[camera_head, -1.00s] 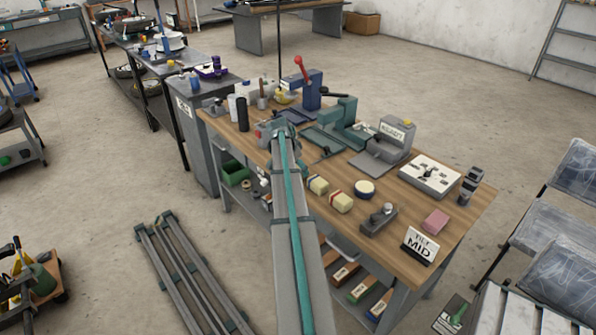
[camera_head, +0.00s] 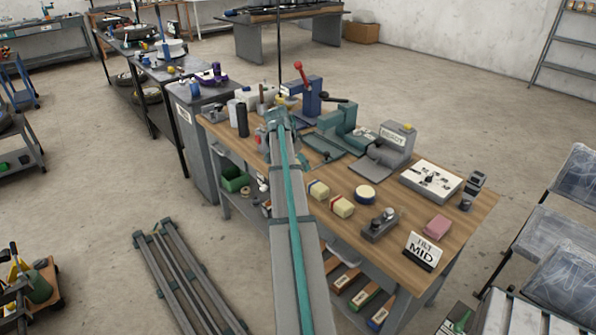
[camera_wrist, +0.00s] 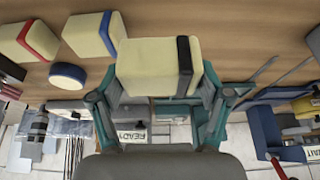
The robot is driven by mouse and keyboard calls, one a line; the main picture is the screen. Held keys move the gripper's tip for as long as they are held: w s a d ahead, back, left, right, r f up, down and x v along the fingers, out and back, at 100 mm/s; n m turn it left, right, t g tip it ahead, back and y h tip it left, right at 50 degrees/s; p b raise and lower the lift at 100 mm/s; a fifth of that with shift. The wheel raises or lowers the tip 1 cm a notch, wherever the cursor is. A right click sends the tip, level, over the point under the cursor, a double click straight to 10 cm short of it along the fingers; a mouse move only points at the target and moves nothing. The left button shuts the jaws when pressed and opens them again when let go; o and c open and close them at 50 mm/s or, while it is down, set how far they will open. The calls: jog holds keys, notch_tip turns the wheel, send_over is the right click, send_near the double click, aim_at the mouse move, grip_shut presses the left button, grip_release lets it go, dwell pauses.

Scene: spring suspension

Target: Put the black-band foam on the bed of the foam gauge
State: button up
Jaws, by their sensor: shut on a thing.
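The cream foam block with a black band (camera_wrist: 152,66) is between the fingers of my gripper (camera_wrist: 155,88) in the wrist view. The gripper is shut on it, with the black band toward the right finger. In the head view, my arm's end (camera_head: 277,118) is over the bench's back left part and hides the held block. A grey unit with a READY display (camera_head: 397,142) has a flat plate (camera_head: 371,166) in front; it looks like the foam gauge, but its name is not readable. The display also shows in the wrist view (camera_wrist: 131,134).
Foams with blue (camera_wrist: 94,34) and red (camera_wrist: 28,40) bands and a round foam (camera_wrist: 68,76) lie on the wooden bench. A teal press (camera_head: 345,125) and blue press (camera_head: 312,97) stand near the unit. A white panel (camera_head: 431,180) and TILT MID sign (camera_head: 422,251) are to the right.

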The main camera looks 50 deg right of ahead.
jog(key=s+a+r+b, duration=0.1)
jog(key=s+a+r, duration=0.45)
jog(key=a, duration=0.25)
jog(key=s+d+r+m+p, duration=0.2)
jog(key=s+d, duration=1.5)
jog(key=s, duration=0.1)
jog(key=w+d+f+p, duration=0.1)
jog(key=d+f, duration=0.2)
jog(key=d, duration=0.1)
jog(key=w+d+f+n+p, duration=0.1)
jog(key=w+d+f, duration=0.1)
jog(key=d, duration=0.3)
jog(key=w+d+f+n+p, duration=0.1)
jog(key=w+d+f, duration=0.1)
jog(key=d+f, duration=0.1)
jog(key=shift+d+f+p, duration=0.35)
jog(key=shift+d, duration=0.45)
jog(key=shift+w+d+f, duration=0.25)
jog(key=shift+d+f, duration=0.1)
jog(key=shift+f, duration=0.2)
jog(key=shift+d+f+p, duration=0.15)
jog(key=shift+f+p, duration=0.7)
jog(key=shift+f, duration=0.95)
jog(key=shift+f, duration=0.1)
